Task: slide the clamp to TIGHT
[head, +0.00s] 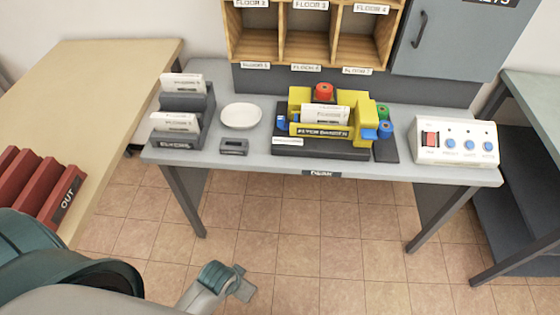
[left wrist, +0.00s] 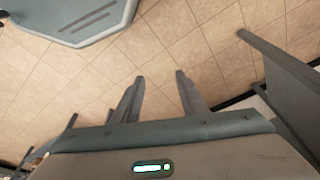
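A yellow device (head: 365,107) on a dark base (head: 322,152) stands on the grey desk, with white cards upright in it. It has a red knob (head: 323,91) on top, a green knob (head: 382,111) and a blue knob (head: 385,129) at its right, and blue parts on both sides. Which part is the clamp, and any TIGHT marking, I cannot tell at this size. My left gripper (head: 243,284) is low over the floor in front of the desk, away from the device. In the left wrist view its fingers (left wrist: 160,76) are apart and empty. My right gripper is not in view.
The grey desk (head: 255,166) also holds a card rack (head: 184,103), a white dish (head: 241,116), a small dark box (head: 234,146) and a white button panel (head: 455,141). Wooden pigeonholes (head: 306,47) rise behind. A tan table (head: 95,90) with a red OUT rack (head: 40,185) is left.

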